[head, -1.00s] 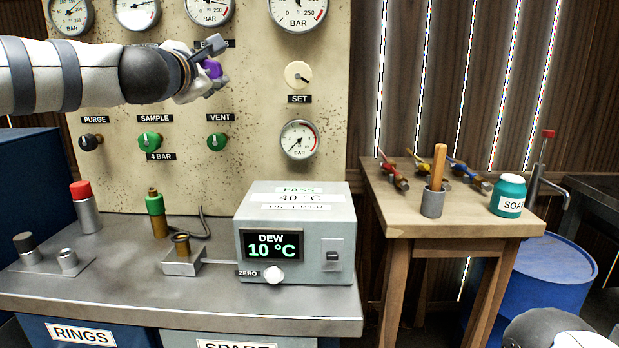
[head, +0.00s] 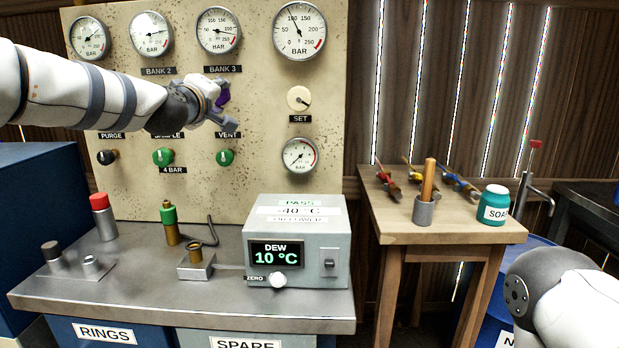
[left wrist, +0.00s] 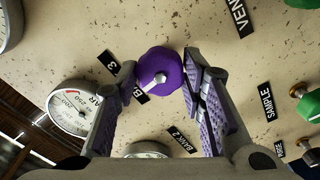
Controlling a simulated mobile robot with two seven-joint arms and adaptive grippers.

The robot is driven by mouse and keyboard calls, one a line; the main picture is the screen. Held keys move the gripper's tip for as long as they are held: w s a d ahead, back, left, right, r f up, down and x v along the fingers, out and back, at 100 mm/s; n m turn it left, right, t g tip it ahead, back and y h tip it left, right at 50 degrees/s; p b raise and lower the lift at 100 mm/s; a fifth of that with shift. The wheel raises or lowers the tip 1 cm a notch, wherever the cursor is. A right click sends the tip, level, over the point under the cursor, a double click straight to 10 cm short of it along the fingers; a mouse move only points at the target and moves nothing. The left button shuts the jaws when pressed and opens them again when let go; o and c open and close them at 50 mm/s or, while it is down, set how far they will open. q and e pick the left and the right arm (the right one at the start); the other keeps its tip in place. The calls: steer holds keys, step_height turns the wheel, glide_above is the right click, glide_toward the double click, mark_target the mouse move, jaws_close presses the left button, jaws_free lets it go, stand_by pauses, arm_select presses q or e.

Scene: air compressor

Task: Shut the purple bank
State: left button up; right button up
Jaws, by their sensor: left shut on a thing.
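The purple knob (head: 224,94) is on the beige panel below the BANK 3 label (head: 222,69). In the left wrist view the knob (left wrist: 160,75) is round with a pale pointer on its face. My left gripper (head: 222,103) reaches in from the left and is shut on the knob, with one finger pad on each side of it (left wrist: 158,92). In the head view my gripper and arm cover part of the knob and the panel to its left. My right gripper is out of view; only part of my right arm shows at lower right.
Green SAMPLE (head: 163,157) and VENT (head: 225,157) knobs and a black PURGE knob (head: 107,157) sit just below my left arm. Gauges line the panel's top. A dew meter (head: 298,245) stands on the metal bench. A wooden table (head: 400,225) is at right.

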arm_select(q)
steer(key=o, duration=1.2)
steer(key=shift+f+m, duration=0.1)
steer(key=shift+m, duration=0.3)
steer(key=shift+s, duration=0.1)
steer(key=s, duration=0.6)
steer(key=shift+a, duration=0.1)
